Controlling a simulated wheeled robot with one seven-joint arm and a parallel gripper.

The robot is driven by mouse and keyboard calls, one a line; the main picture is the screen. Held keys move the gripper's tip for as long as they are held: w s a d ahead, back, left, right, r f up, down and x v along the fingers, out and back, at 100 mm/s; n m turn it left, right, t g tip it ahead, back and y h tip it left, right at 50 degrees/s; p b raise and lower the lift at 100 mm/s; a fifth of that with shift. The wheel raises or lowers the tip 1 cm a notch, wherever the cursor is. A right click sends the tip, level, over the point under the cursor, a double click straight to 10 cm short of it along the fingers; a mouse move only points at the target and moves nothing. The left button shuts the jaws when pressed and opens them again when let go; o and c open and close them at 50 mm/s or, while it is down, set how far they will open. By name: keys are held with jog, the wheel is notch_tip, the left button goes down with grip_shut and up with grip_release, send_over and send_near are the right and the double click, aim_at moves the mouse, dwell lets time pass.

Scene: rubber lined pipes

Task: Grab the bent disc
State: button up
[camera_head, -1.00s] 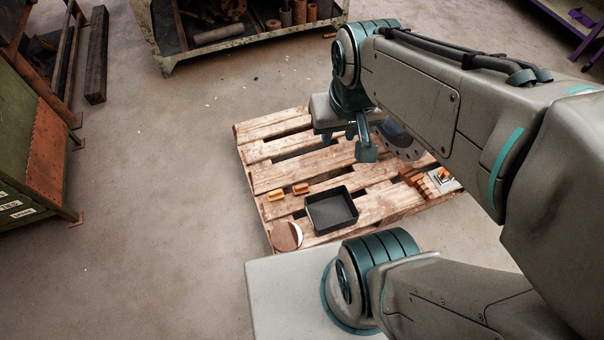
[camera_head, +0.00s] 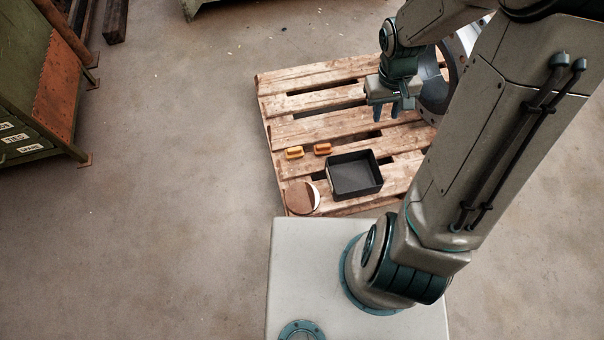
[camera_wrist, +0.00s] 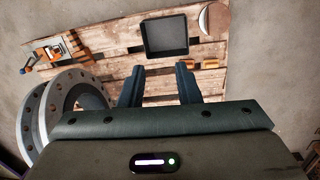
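A round disc (camera_head: 301,198), part brown and part whitish, lies at the near left corner of the wooden pallet. I take it for the bent disc; its bend is hard to make out. It also shows at the top right of the wrist view (camera_wrist: 213,20). My gripper (camera_head: 386,112) is above the right part of the pallet, well apart from the disc. In the wrist view my gripper (camera_wrist: 159,82) has its two fingers spread with nothing between them.
A black open tray (camera_head: 355,174) sits right of the disc. Two small orange-yellow pieces (camera_head: 294,153) lie behind it. A large flanged pipe (camera_head: 436,82) stands close beside my gripper. Tools and small blocks (camera_wrist: 56,50) lie at the pallet's other end. The pallet (camera_head: 315,128) is bare in the middle.

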notch_tip(320, 180, down, 15)
jog(key=w+n+g+y+b, duration=0.1)
jog(key=w+b, duration=0.1)
jog(key=b, duration=0.3)
jog(key=y+b, duration=0.5)
jog(key=b, duration=0.7)
send_near(300, 196)
jog(key=d, duration=0.4)
jog(key=shift+b+x, duration=1.2)
jog(key=shift+x, duration=1.4)
jog(key=shift+d+r, duration=0.1)
jog(key=shift+c, duration=0.3)
grip_shut()
